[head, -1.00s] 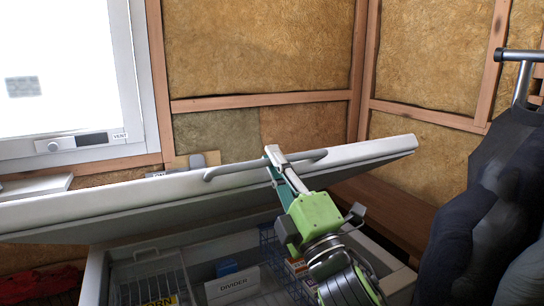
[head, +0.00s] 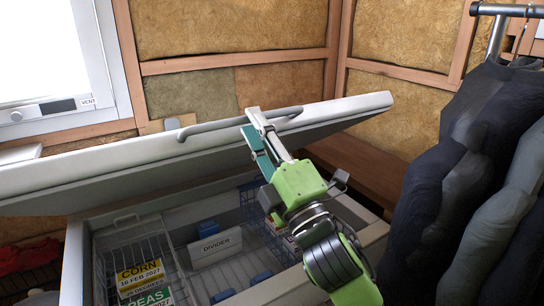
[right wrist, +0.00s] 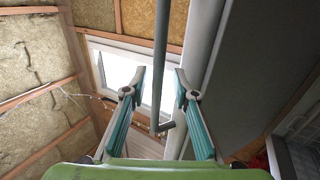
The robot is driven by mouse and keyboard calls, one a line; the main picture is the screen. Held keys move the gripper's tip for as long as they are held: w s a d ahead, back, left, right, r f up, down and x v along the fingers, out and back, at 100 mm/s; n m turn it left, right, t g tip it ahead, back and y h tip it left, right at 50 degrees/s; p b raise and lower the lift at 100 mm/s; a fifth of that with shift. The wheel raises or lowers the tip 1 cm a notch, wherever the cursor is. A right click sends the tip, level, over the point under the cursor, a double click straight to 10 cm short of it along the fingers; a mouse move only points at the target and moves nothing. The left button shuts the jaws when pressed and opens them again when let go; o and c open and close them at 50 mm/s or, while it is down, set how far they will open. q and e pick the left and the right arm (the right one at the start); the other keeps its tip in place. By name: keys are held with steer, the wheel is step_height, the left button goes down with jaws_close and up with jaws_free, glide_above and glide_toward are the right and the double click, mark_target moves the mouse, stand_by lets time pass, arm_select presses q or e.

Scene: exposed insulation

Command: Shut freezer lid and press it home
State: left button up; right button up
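The freezer lid (head: 345,108) is a pale slab held partly raised, tilted over the open chest freezer (head: 73,265). A grey bar handle (head: 215,127) runs along its front edge. My right gripper (head: 250,119) is at the middle of this handle. In the right wrist view, the open fingers (right wrist: 159,82) stand either side of the handle bar (right wrist: 161,45), with gaps visible on both sides. Whether a finger touches the bar cannot be told. My left gripper is not in view.
Inside the freezer are wire baskets, a divider card (head: 215,246), and corn (head: 139,275) and peas (head: 150,299) packs. Dark coats (head: 475,170) hang close on the right. A wooden bench (head: 355,172) lies behind the freezer. A window (head: 45,55) is at the left.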

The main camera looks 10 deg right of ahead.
steer(key=v, duration=0.9)
steer(key=shift+s+f, duration=0.15)
steer(key=shift+s, duration=0.05)
steer(key=shift+d, duration=0.1)
steer(key=shift+c, duration=0.2)
